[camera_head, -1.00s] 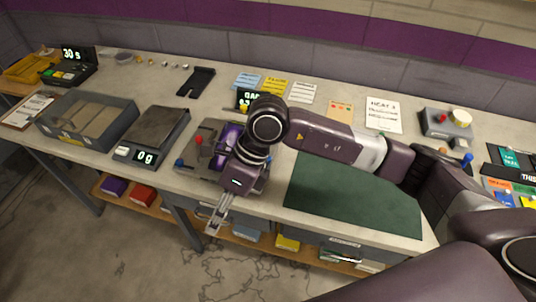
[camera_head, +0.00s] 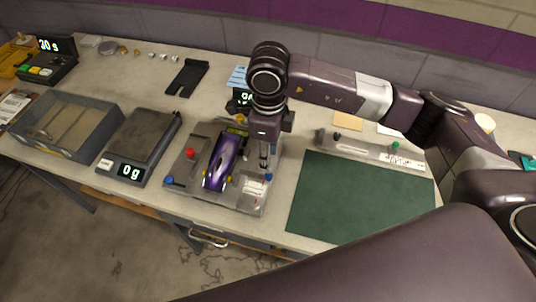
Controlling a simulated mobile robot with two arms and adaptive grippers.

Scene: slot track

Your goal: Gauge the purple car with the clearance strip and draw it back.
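The purple car (camera_head: 222,160) sits on a grey metal fixture plate (camera_head: 240,203), its long axis running front to back. My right gripper (camera_head: 264,163) points down over the plate's right part, beside the car and apart from its body. Its fingers look narrow and close together; whether they are parted or hold something thin is too small to tell. I cannot pick out the clearance strip for certain. The back right of the plate is partly hidden by the gripper. My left gripper is not in view.
A scale (camera_head: 126,171) reading 0 g is to the left. A grey bar (camera_head: 345,147) lies along the back of the clear green mat (camera_head: 350,195).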

